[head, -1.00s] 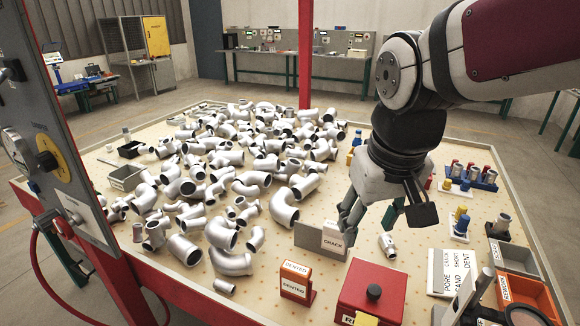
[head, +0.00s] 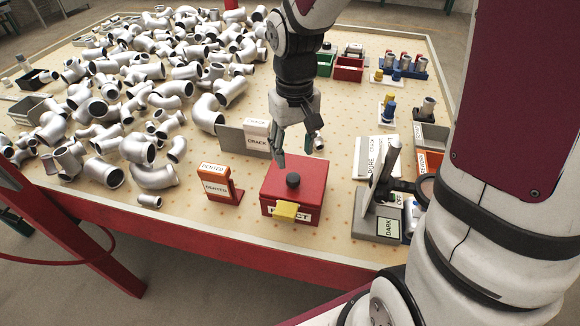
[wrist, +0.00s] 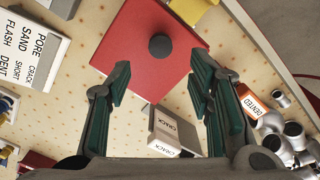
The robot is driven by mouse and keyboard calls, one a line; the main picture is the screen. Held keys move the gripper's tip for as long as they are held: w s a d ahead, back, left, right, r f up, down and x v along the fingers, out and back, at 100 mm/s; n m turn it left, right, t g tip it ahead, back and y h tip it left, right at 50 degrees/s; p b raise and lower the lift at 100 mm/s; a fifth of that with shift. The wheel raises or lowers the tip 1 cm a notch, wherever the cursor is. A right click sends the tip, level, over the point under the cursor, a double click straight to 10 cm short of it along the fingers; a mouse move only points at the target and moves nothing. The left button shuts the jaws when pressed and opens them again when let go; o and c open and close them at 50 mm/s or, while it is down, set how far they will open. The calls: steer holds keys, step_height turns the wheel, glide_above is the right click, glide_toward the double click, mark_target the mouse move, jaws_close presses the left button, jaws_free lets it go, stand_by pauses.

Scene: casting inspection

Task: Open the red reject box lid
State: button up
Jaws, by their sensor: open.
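The red reject box (head: 290,204) stands near the table's front edge with its lid (head: 296,178) shut. A black round knob (head: 293,180) sits on top of the lid, and a yellow tab (head: 290,210) is on the front above the label. In the wrist view the red lid (wrist: 140,65) and its knob (wrist: 160,46) lie ahead of the fingers. My gripper (head: 296,158) is open and empty, pointing down above the back of the box. Its green-padded fingers (wrist: 161,100) are apart, with the knob beyond the gap between them and not touched.
An orange DENTED sign (head: 216,184) stands left of the box. A grey CRACK block (head: 256,138) is close behind it. A dark device with an upright post (head: 384,180) stands to the right. Many silver pipe fittings (head: 150,100) cover the left of the table.

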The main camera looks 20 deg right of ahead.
mark_target(293, 177)
step_height(293, 177, down, 8)
steer(key=shift+b, duration=0.4)
jaws_close()
